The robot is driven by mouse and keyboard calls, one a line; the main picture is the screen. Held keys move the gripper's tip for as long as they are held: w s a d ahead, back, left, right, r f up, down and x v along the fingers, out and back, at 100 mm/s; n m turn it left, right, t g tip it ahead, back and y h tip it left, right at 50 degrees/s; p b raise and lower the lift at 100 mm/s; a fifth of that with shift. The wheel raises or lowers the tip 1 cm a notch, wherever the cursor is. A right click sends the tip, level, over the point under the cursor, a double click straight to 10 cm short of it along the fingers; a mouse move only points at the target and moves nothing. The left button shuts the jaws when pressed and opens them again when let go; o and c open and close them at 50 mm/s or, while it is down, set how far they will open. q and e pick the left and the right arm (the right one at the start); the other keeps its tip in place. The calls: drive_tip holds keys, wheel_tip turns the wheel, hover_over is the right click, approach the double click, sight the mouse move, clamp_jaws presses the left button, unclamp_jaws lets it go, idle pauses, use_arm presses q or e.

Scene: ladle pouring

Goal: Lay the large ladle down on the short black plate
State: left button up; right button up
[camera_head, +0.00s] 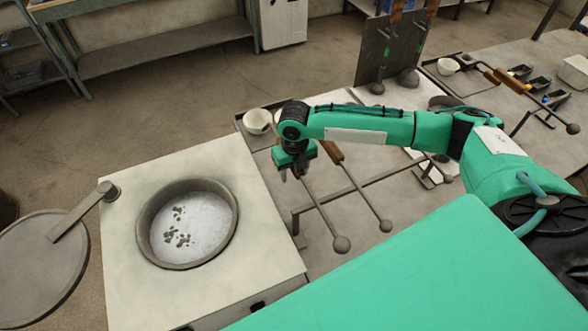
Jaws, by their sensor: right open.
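My right gripper (293,170) hangs at the end of the green arm, pointing down, with its jaws open. It is at the handle end of a ladle with a round dark bowl (341,243); whether it touches the handle cannot be told. A second ladle with a brown handle and a slightly smaller-looking bowl (385,226) lies beside it. Both shafts cross a dark metal bar rack (345,190). I cannot tell for sure which surface is the short black plate. My left gripper is out of view.
A pale furnace block (270,240) with a round pot (227,240) of silvery melt stands left of the gripper, its round lid (40,265) swung aside. A white bowl (257,121) is behind the gripper. A dark upright board (375,55) stands at the back.

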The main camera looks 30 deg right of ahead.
wheel_tip(320, 180, up, 14)
drive_tip(key=shift+s+f+b, duration=0.1)
drive_tip(key=shift+b, duration=1.1)
wheel_tip(320, 180, up, 7)
drive_tip(key=p, duration=0.8)
